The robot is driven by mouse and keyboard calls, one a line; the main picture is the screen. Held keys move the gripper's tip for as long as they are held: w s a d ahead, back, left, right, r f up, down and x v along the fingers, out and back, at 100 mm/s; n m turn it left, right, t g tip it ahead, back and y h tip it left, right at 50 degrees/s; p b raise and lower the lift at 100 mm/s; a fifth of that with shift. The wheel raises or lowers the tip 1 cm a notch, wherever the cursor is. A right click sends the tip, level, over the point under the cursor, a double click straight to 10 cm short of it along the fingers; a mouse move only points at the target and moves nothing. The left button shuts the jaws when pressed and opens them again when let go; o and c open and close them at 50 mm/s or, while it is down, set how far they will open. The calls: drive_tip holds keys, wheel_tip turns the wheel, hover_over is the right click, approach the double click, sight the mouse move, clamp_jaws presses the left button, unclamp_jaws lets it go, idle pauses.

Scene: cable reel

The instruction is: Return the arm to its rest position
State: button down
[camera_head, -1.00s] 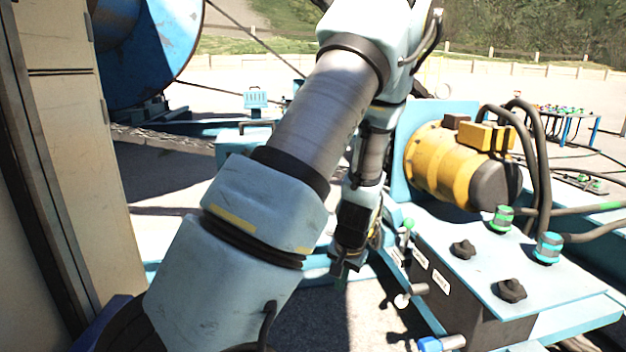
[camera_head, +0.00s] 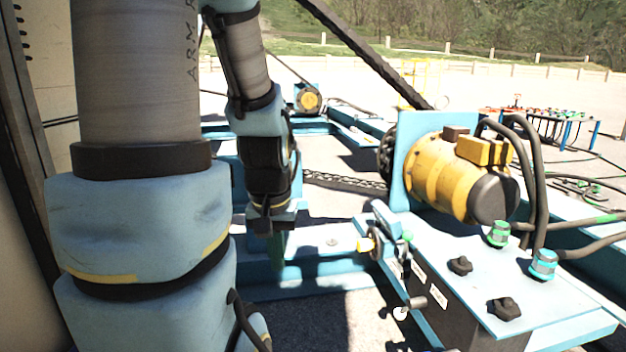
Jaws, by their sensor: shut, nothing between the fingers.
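My arm stands in the left half of the head view, its thick lower links close to the camera and its forearm hanging down behind them. My gripper (camera_head: 268,228) points downward at the end of the forearm, left of the control box. Its fingers are small and dark here and look shut, with nothing visible in them. It appears apart from the blue frame behind and below it.
A yellow motor (camera_head: 440,175) sits on the blue machine at right. The control box (camera_head: 480,275) has black knobs, levers and green and blue hose couplings. A beige panel (camera_head: 40,200) stands close at left. A bench (camera_head: 550,122) with fittings is far right.

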wheel_tip(320, 180, up, 28)
drive_tip(key=p, duration=2.6)
drive_tip(key=shift+f, duration=0.1)
drive_tip(key=w+d+f+m+t+h+b, duration=0.15)
drive_tip(key=w+d+f+m+b, duration=0.25)
drive_tip(key=d+f+b, duration=1.25)
drive_tip(key=w+d+f+m+t+b, duration=0.25)
drive_tip(key=d+f+b, duration=0.6)
drive_tip(key=f, duration=1.45)
drive_tip(key=w+d+f+m+t+h+b, duration=0.15)
drive_tip(key=w+d+f+m+b, duration=0.35)
drive_tip(key=d+f+b, duration=0.95)
drive_tip(key=w+a+f+y+b, duration=0.1)
drive_tip(key=w+a+f+b, duration=0.2)
drive_tip(key=w+f+b, duration=0.3)
drive_tip(key=shift+w+a+f+b, duration=0.35)
drive_tip(key=shift+w+f, duration=1.15)
drive_tip(key=shift+f, duration=1.85)
